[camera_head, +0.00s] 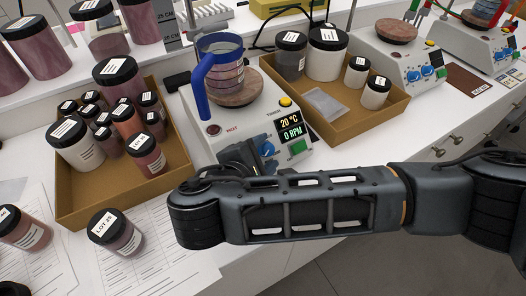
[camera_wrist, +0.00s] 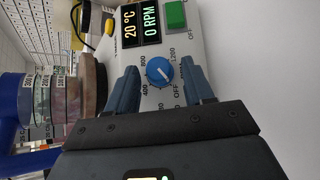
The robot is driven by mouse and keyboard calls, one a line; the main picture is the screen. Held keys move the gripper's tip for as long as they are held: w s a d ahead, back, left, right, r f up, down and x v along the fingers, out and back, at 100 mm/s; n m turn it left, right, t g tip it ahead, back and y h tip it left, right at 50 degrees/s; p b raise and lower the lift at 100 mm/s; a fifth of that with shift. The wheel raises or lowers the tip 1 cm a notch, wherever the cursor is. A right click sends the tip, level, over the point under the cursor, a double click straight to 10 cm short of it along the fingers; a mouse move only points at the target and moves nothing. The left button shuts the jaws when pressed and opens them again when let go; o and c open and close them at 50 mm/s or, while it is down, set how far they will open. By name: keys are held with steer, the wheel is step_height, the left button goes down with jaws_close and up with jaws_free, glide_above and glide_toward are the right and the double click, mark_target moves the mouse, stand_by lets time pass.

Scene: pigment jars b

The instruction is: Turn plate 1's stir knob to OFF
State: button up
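The nearest hot plate (camera_head: 225,119) carries a blue-handled beaker (camera_head: 229,68) on its round top. Its display (camera_head: 291,128) reads 20 °C and 0 RPM. I cannot read a plate number. In the wrist view, the knob (camera_wrist: 159,71) sits on the panel among the marks OFF, 400, 800 and 1200. My gripper (camera_wrist: 160,85) is open, one finger on each side of the knob, with gaps visible. The pointer's exact setting is too small to tell.
A cardboard tray of jars (camera_head: 75,197) stands left of the plate and another tray (camera_head: 363,119) stands right. Two more hot plates (camera_head: 388,64) (camera_head: 458,38) stand farther right. Loose jars (camera_head: 116,232) sit on papers at front left. A green button (camera_wrist: 176,15) is near the knob.

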mark_target(263, 154)
steer(key=shift+o, duration=0.3)
steer(key=shift+v, duration=1.35)
steer(key=shift+s+a+r, duration=0.1)
steer(key=shift+s+a, duration=0.3)
steer(key=shift+s, duration=0.2)
steer(key=shift+d+r+v, duration=0.1)
steer(key=shift+v, duration=0.8)
steer(key=shift+d+r+v, duration=0.1)
steer(key=shift+v, duration=0.85)
steer(key=shift+a, duration=0.1)
